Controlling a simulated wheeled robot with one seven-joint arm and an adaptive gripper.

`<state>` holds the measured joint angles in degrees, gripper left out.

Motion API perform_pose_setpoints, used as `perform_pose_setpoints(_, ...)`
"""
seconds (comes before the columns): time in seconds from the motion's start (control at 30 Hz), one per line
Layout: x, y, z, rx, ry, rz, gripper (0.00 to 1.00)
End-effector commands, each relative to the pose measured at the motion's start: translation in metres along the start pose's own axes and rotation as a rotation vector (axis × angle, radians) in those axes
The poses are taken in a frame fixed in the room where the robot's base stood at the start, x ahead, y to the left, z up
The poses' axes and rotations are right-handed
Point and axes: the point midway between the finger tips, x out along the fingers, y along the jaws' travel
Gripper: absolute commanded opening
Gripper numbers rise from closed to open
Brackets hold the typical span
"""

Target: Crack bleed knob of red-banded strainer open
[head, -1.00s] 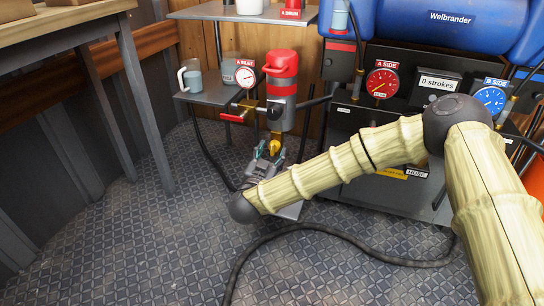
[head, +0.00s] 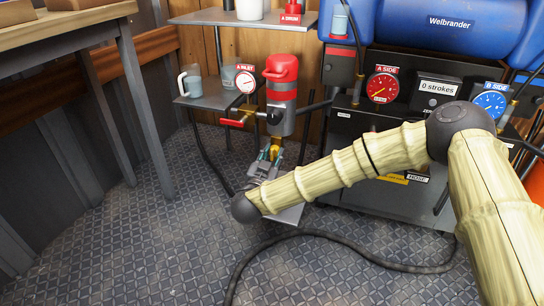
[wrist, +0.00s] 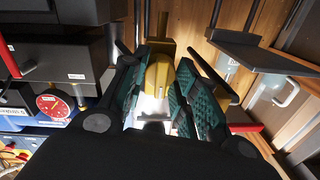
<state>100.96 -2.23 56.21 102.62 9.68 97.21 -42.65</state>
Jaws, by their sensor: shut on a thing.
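The red-banded strainer (head: 281,115) stands upright in the head view, a grey cylinder with red bands and a red cap. A brass bleed knob (wrist: 158,74) sits below it. My gripper (head: 268,158) comes from below and is shut on this knob. In the wrist view the green-padded fingers of my gripper (wrist: 166,90) lie on either side of the brass knob. The strainer's body is mostly out of the wrist view, and the fingers hide the knob's sides.
A red-handled valve (head: 234,122) and the A INLET gauge (head: 245,81) are left of the strainer. A shelf (head: 207,98) with a mug (head: 189,82) is further left. The pump cabinet (head: 385,140) stands right. A black hose (head: 330,238) crosses the floor.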

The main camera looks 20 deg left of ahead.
Motion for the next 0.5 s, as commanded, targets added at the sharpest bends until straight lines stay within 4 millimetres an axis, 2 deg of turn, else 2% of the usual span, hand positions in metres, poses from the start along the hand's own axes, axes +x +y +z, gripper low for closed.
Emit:
perform_pose_setpoints(0.27, -0.0009, -0.0009, -0.0039, 0.087, 0.004, -0.001, 0.06)
perform_pose_setpoints(0.5, -0.0008, -0.0005, -0.0052, 0.262, 0.013, -0.002, 0.05)
